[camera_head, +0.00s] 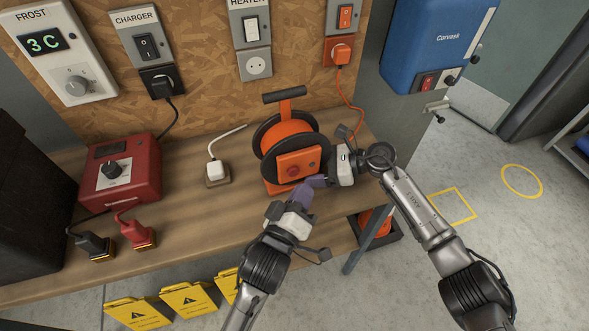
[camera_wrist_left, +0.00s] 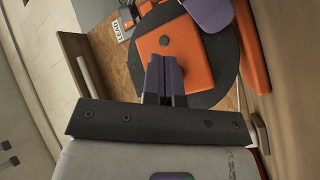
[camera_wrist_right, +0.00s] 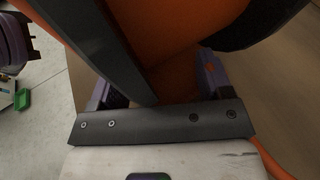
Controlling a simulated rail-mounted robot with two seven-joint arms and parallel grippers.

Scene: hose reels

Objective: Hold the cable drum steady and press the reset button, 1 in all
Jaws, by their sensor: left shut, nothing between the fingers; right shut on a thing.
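The orange cable drum (camera_head: 290,128) with black flanges stands on the bench, with a black handle on top. Its orange front panel carries the round reset button (camera_head: 293,170), which also shows in the left wrist view (camera_wrist_left: 194,42). My left gripper (camera_head: 299,192) is shut and empty just in front of the panel; in the left wrist view its fingertips (camera_wrist_left: 164,62) are over the panel, beside the button. I cannot tell whether they touch it. My right gripper (camera_head: 318,181) is shut on the drum at its right side; the right wrist view shows drum parts between its fingers (camera_wrist_right: 155,78).
A red charger box (camera_head: 130,185) and two plugs (camera_head: 135,232) are on the left of the bench. A white plug (camera_head: 216,170) lies left of the drum. An orange cable (camera_head: 350,95) runs up to a wall socket.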

